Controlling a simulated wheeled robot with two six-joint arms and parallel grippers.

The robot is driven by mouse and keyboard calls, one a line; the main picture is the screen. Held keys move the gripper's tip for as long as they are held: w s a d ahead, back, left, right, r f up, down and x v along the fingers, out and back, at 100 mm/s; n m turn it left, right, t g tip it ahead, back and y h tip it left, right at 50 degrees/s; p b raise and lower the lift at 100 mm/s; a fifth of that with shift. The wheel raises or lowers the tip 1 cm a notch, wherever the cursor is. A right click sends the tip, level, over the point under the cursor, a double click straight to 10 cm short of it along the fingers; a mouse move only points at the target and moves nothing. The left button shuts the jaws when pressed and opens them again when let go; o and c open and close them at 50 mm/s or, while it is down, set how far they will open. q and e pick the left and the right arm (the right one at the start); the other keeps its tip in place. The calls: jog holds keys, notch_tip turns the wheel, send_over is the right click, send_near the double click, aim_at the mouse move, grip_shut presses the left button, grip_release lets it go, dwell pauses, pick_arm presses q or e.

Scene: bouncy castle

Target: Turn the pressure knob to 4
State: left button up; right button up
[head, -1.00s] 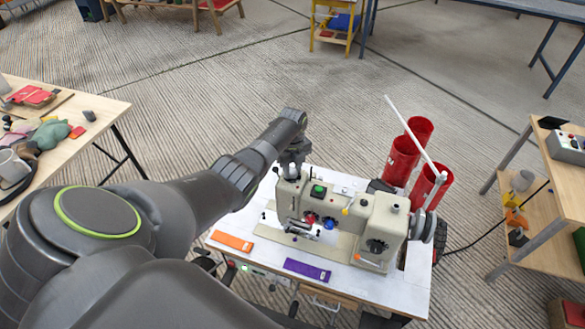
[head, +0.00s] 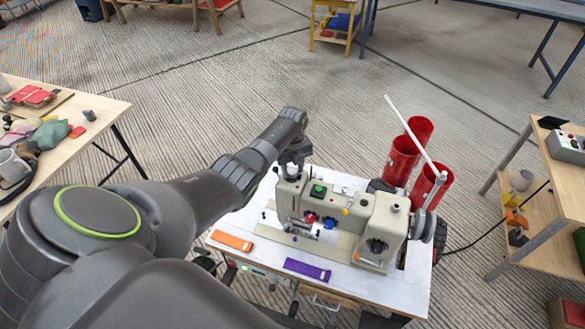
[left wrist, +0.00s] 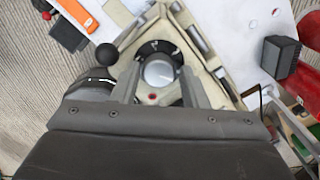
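The cream sewing machine (head: 345,208) stands on a white-topped table. In the left wrist view a round knob with a pale grey top (left wrist: 158,72) sits on a black dial plate (left wrist: 160,47) with white markings, too small to read. My left gripper (left wrist: 159,82) is over it, one finger on each side of the knob. The fingers are apart; I cannot tell whether they touch its sides. My right gripper is not in view.
A black ball-ended lever (left wrist: 106,54) is close left of my fingers. On the table are an orange strip (head: 232,241) and a purple strip (head: 307,269). Red cylinders (head: 402,160) and a white rod (head: 412,131) rise behind the machine's right side.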

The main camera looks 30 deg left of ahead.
aim_at(293, 171)
pick_arm(q)
jog(key=shift+o, duration=1)
jog(key=shift+r, duration=0.1)
notch_tip(293, 171, up, 17)
jog(key=shift+p, duration=0.3)
jog(key=shift+r, duration=0.1)
